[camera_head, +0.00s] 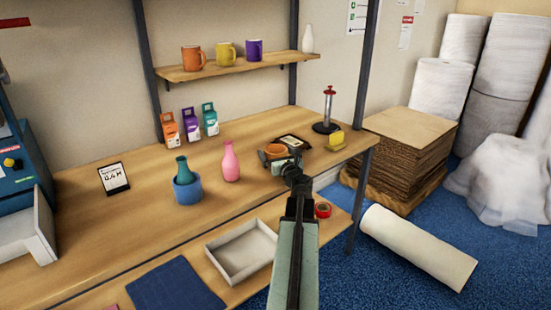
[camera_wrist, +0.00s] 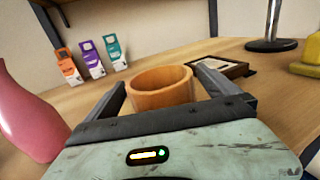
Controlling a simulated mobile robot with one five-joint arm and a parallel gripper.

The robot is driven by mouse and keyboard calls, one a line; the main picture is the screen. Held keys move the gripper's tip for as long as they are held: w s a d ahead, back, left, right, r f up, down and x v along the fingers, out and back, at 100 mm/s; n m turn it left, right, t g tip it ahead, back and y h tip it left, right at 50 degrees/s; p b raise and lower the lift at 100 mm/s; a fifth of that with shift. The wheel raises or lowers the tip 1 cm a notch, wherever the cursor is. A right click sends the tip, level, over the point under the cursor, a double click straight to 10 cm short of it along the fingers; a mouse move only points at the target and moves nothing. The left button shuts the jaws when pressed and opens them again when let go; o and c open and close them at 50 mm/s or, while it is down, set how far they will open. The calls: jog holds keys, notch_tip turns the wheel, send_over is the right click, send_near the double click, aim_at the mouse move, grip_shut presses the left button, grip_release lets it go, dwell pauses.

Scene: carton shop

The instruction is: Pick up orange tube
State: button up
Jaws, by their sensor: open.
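The orange tube (camera_head: 275,150) is a short, round, open-topped ring standing upright on the wooden workbench. In the wrist view the orange tube (camera_wrist: 160,98) sits between the two fingers of my gripper (camera_wrist: 163,82), with a finger on each side and a gap beside it. My gripper (camera_head: 279,157) is open, low over the bench at the tube. The tube's lower front is hidden by the gripper body in the wrist view. I cannot tell whether a finger touches it.
A pink vase (camera_head: 230,162) stands left of the tube. A dark framed tray (camera_head: 290,142) lies behind it, with a yellow object (camera_head: 336,138) and a red-topped stand (camera_head: 327,110) to the right. A green bottle stands in a blue pot (camera_head: 187,190) farther left.

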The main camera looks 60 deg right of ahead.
jog(key=shift+w+d, duration=0.45)
jog(key=shift+w, duration=0.1)
jog(key=c, duration=1.3)
jog(key=shift+o, duration=0.2)
jog(key=shift+r, duration=0.1)
jog(key=shift+r+p, duration=0.5)
jog(key=shift+p, duration=0.05)
jog(key=s+a+r+p, duration=0.1)
jog(key=s+r+p, duration=0.1)
jog(key=s, duration=0.6)
jog(key=s+a+r+p, duration=0.1)
jog(key=s+p, duration=0.1)
jog(key=s, duration=0.6)
jog(key=shift+a+r, duration=0.25)
jog(key=shift+r, duration=0.15)
